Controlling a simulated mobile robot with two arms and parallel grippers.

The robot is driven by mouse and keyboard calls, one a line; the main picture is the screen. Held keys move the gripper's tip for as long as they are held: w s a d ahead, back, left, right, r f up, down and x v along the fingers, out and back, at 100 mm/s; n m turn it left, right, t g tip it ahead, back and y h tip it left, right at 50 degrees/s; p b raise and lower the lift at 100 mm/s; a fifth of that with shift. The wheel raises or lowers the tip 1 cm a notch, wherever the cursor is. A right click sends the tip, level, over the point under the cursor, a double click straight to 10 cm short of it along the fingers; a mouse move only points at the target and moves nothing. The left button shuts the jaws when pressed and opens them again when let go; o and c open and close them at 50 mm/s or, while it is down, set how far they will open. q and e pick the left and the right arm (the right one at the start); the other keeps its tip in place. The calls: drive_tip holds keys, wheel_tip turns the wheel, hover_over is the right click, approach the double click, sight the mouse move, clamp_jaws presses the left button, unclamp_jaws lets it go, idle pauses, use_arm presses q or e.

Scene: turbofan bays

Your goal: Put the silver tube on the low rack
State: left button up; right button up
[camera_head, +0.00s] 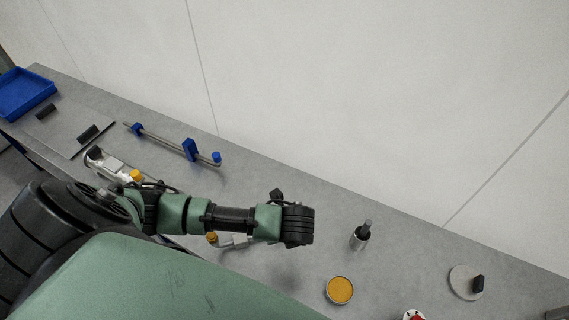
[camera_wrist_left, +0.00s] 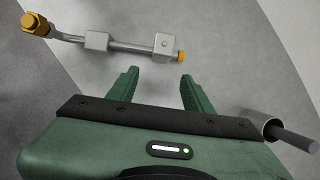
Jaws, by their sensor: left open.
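The silver tube (camera_wrist_left: 128,46), with two grey blocks and brass-coloured ends, lies on the grey surface in the left wrist view. In the head view its bent end (camera_head: 226,241) shows below my left forearm; the rest is hidden. My left gripper (camera_wrist_left: 159,75) is open and empty, its fingertips pointing toward the tube with a visible gap. In the head view only the back of the gripper (camera_head: 297,226) shows. A metal rod with blue supports (camera_head: 190,150) lies farther back; I cannot tell whether it is the low rack. My right gripper is not in view.
A metal cup with a dark rod (camera_head: 361,236) stands right of my gripper, near it in the left wrist view (camera_wrist_left: 272,127). An orange-topped round tin (camera_head: 339,290) and a round plate with a black knob (camera_head: 466,282) are farther right. A blue tray (camera_head: 25,95) is far left. A wall backs the bench.

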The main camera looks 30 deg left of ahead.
use_arm(q)
drive_tip(key=shift+v, duration=1.6)
